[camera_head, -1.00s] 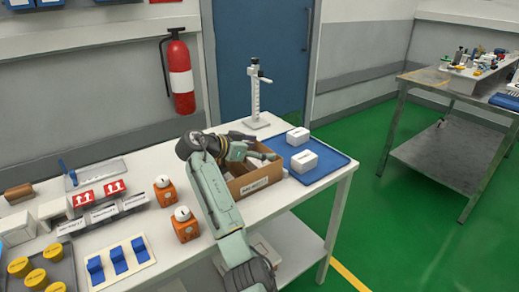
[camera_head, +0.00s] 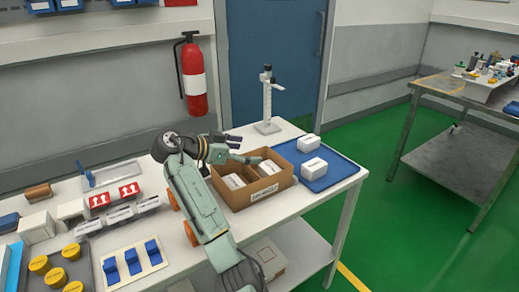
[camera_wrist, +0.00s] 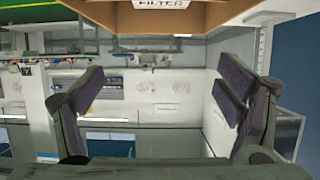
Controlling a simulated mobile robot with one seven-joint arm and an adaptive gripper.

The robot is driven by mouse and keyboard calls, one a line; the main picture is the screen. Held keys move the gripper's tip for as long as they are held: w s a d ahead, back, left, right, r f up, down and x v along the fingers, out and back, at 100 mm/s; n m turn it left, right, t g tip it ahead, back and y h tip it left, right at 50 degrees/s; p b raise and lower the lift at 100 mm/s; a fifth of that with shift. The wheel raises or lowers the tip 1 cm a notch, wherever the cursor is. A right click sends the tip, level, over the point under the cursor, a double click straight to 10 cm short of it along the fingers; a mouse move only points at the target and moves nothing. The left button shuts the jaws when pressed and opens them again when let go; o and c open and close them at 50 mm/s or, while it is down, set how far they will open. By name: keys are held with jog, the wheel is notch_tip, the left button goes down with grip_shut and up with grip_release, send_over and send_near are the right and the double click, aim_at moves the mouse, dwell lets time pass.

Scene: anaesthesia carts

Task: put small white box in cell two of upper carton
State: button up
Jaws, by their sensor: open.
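The upper carton (camera_head: 264,196) is an open brown box on the white table, with a label on its front and a divider inside. White boxes lie inside it: one in the left part (camera_head: 235,182) and another in the right part (camera_head: 268,168). Two small white boxes, a rear one (camera_head: 309,143) and a front one (camera_head: 313,167), sit on the blue tray (camera_head: 337,174) right of the carton. My gripper (camera_head: 247,149) is open and empty, above the carton's rear left. In the wrist view its fingers (camera_wrist: 160,88) are spread with nothing between; a brown cardboard edge (camera_wrist: 200,18) shows above.
A white stand (camera_head: 267,105) rises behind the carton. Blue holders (camera_head: 131,262), yellow-lidded jars (camera_head: 40,265) and red-marked boxes (camera_head: 128,190) crowd the table's left side. Another carton (camera_head: 268,260) lies on the lower shelf. A second table (camera_head: 450,90) stands far right.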

jog(key=shift+v, duration=1)
